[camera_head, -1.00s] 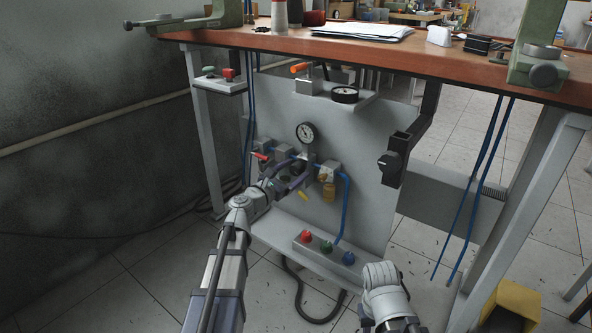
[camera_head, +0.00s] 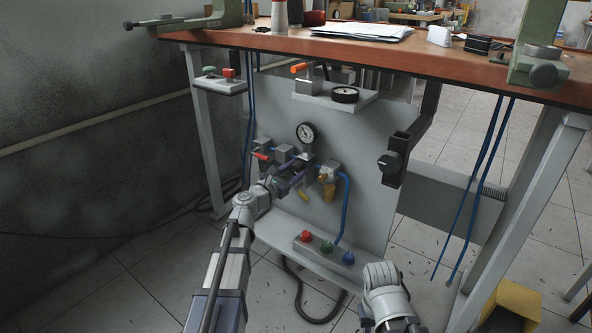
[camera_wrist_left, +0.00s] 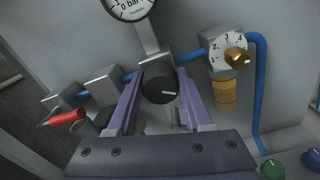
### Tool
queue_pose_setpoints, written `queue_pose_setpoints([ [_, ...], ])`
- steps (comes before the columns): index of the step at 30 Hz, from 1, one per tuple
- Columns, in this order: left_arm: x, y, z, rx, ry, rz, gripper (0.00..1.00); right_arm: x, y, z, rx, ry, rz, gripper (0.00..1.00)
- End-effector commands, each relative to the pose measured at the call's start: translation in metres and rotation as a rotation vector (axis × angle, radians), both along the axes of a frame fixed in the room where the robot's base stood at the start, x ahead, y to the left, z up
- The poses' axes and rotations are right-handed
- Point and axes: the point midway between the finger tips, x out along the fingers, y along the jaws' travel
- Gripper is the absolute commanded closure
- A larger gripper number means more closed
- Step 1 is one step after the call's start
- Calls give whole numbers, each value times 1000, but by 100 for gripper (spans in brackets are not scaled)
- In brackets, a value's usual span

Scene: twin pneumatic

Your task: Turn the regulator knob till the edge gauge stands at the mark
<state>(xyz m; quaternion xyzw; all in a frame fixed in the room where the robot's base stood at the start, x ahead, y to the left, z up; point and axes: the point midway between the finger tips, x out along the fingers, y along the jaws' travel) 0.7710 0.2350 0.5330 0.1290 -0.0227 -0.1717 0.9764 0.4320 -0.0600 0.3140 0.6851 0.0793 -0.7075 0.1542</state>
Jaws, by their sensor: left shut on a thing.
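The regulator's black knob (camera_wrist_left: 160,88) sits between the two purple fingers of my left gripper (camera_wrist_left: 158,75) in the left wrist view; the gripper is shut on it. A white line on the knob's face points right. In the head view my left gripper (camera_head: 296,175) reaches the panel and hides most of the knob. A round white-faced gauge (camera_head: 305,134) stands just above; its lower part also shows in the left wrist view (camera_wrist_left: 128,5), its needle cut off. Another black-rimmed gauge (camera_head: 345,95) lies on the panel's top shelf; its reading is too small to tell.
Right of the knob are a numbered dial with a brass knob (camera_wrist_left: 236,56) and a brass bowl (camera_wrist_left: 226,95). A red-handled valve (camera_wrist_left: 66,118) stands left. A block with red, green and blue knobs (camera_head: 327,247) sits below. Blue hoses (camera_head: 346,205) run along the panel.

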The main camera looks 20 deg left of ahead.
Motion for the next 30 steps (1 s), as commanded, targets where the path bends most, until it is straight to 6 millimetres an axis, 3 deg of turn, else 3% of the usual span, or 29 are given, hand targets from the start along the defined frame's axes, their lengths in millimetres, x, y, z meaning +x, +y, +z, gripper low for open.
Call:
queue_pose_setpoints([
  [3,0,0,0,0,0,0,100,0,0,0,0,0,0,68],
  [15,0,-1,0,181,-66,0,100,0,0,0,0,0,0,68],
  [25,0,-1,0,198,-72,0,100,0,0,0,0,0,0,68],
  [26,0,-1,0,198,-72,0,46,0,0,0,0,0,0,68],
  [30,0,-1,0,197,-72,0,30,0,0,0,0,0,0,68],
])
